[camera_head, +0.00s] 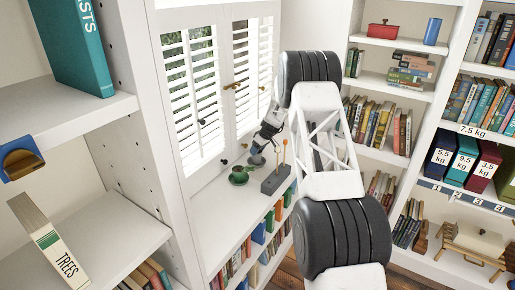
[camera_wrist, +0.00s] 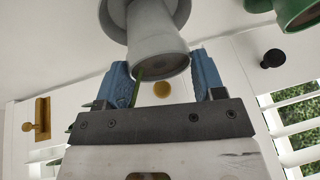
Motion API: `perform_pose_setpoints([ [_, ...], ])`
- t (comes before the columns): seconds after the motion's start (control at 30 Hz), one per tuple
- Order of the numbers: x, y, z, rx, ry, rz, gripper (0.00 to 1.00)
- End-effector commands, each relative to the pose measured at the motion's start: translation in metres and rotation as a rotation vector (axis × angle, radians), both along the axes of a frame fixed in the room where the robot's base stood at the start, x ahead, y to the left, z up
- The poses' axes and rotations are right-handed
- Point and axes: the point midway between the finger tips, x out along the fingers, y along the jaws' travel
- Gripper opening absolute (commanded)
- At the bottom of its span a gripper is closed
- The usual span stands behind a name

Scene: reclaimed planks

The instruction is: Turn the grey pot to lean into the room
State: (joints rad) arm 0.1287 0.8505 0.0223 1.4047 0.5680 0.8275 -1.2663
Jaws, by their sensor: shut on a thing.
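The grey pot (camera_wrist: 158,48) is between the two blue fingers of my gripper (camera_wrist: 161,78) in the wrist view. My gripper is shut on it. A thin green stem shows beside the pot, between the fingers. In the head view my gripper (camera_head: 265,139) is small, above the white sill in front of the shutters. A small dark grey form at its tip looks like the pot (camera_head: 257,159); its tilt is hard to tell there.
A green pot or dish (camera_head: 240,175) stands on the sill left of my gripper. A grey block (camera_head: 276,181) with upright orange-tipped sticks stands close on the right. White shutters (camera_head: 190,95) with knobs are behind. The sill's left front is clear.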

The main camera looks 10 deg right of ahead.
Motion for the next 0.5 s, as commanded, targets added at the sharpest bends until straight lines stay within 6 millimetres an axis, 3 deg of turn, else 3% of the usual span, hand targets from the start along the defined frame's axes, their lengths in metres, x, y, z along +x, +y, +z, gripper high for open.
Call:
perform_pose_setpoints([
  [0.5, 0.0007, -0.0001, -0.0048, 0.0, -0.003, -0.001, 0.25],
])
